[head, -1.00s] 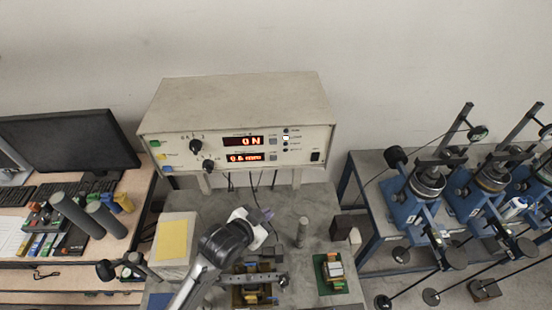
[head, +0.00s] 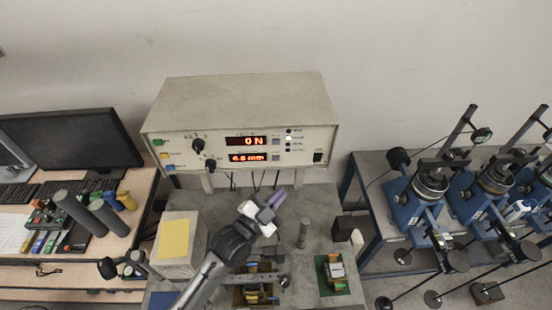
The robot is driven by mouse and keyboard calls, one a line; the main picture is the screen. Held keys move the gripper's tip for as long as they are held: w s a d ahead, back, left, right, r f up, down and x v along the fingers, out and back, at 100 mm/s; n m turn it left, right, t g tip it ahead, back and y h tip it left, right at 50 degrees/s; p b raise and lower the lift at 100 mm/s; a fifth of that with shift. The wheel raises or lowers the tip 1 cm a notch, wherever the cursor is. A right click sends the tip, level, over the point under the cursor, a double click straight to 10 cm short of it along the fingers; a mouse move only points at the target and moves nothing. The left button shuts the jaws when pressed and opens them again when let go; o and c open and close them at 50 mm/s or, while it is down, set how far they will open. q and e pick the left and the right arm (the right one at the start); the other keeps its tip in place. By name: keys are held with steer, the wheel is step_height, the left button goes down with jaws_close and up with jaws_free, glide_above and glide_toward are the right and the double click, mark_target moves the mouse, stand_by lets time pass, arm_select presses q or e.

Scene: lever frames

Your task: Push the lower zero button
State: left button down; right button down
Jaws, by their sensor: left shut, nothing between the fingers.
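The control box (head: 240,100) stands on legs at the back of the bench, with two lit red displays on its front. The lower display (head: 248,158) has a small grey button (head: 276,156) just to its right, which looks like the lower zero button. A similar upper button (head: 276,142) sits above it. The labels are too small to read. My left gripper (head: 277,197) has its purple-grey fingers together and empty. It points up toward the box and shows below the lower button, apart from it. My right gripper is not in view.
Two black knobs (head: 198,146) are left of the displays, and a black switch (head: 318,157) is at the right. A grey cylinder (head: 304,232) stands right of my arm.

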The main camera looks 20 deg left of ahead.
mark_target(276, 158)
arm_select(q)
steer(key=shift+w, duration=0.1)
steer(key=w+a+b, duration=0.3)
steer(key=w+b, duration=0.1)
steer(key=w, duration=0.3)
steer(key=shift+w+a, duration=0.4)
stand_by(0.4)
stand_by(0.7)
stand_by(0.9)
steer(key=shift+w+b, duration=0.1)
steer(key=shift+b, duration=0.2)
steer(key=shift+w+a, duration=0.15)
steer(key=shift+w, duration=0.15)
